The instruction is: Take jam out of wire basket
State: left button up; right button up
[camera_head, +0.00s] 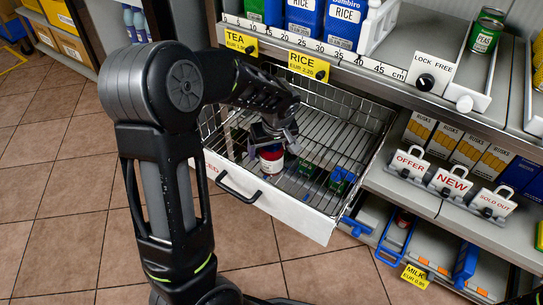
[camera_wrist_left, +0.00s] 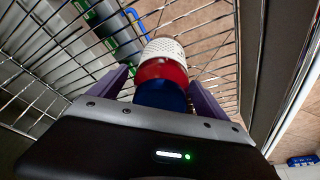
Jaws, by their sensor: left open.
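The jam jar (camera_head: 271,161) is red and white in the head view and stands inside the wire basket (camera_head: 370,128), near its front left. In the left wrist view the jar (camera_wrist_left: 163,68) shows a white dotted part, a red band and a dark blue end nearest the gripper. My left gripper (camera_head: 273,138) is over the jar, pointing down into the basket. In the wrist view its two purple fingers (camera_wrist_left: 158,84) are open, one on each side of the jar. Whether they touch it I cannot tell. My right gripper is not in view.
The basket is pulled out, with a white front and black handle (camera_head: 238,190). Small green and blue items (camera_head: 340,180) lie in it, right of the jar. A shelf edge with price tags (camera_head: 308,64) overhangs the back. Tiled floor (camera_head: 70,190) is clear at left.

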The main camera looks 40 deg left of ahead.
pick_arm(q)
jog(key=shift+c, duration=0.2)
grip_shut()
dwell(0.9)
